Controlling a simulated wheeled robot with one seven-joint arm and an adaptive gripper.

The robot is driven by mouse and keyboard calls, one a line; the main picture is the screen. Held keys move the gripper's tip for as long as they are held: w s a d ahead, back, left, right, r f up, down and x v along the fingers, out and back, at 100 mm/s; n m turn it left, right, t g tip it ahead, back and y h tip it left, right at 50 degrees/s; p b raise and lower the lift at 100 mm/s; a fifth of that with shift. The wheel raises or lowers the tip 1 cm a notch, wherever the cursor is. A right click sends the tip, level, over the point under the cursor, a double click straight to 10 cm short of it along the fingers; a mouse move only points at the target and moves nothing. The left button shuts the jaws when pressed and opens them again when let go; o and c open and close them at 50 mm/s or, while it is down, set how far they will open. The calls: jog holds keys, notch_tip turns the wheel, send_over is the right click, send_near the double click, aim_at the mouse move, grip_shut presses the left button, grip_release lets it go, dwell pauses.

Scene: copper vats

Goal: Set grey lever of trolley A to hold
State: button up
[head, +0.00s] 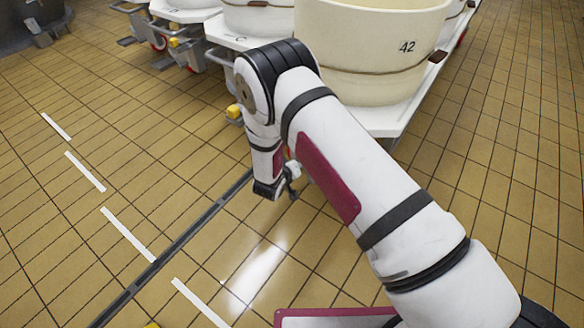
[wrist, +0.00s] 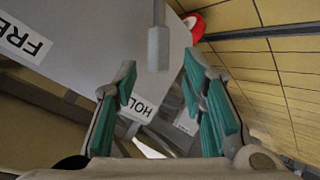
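In the wrist view a grey lever (wrist: 158,48) with a cylindrical end sits at top centre, in front of a pale panel (wrist: 90,35). A FREE label (wrist: 23,42) is at the left of the panel. A HOLD label (wrist: 140,106), partly covered by a finger, is lower down. My gripper (wrist: 162,78) is open, its teal-padded fingers on either side below the lever's end, with no contact visible. In the head view my gripper (head: 289,185) hangs low beside the nearest trolley (head: 385,122). That trolley's letter and the lever are hidden by my arm there.
The nearest trolley bears a cream vat marked 42 (head: 370,50). Trolleys marked C (head: 240,40) and D stand beyond it on the left. A red wheel part (wrist: 196,24) is near the lever. Tiled floor (head: 90,190) is clear at left, crossed by a dark drain channel (head: 175,245).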

jog(key=v, duration=0.3)
jog(key=shift+s+a+r, duration=0.1)
jog(key=shift+s+r, duration=0.1)
jog(key=shift+s, duration=0.05)
dwell(0.4)
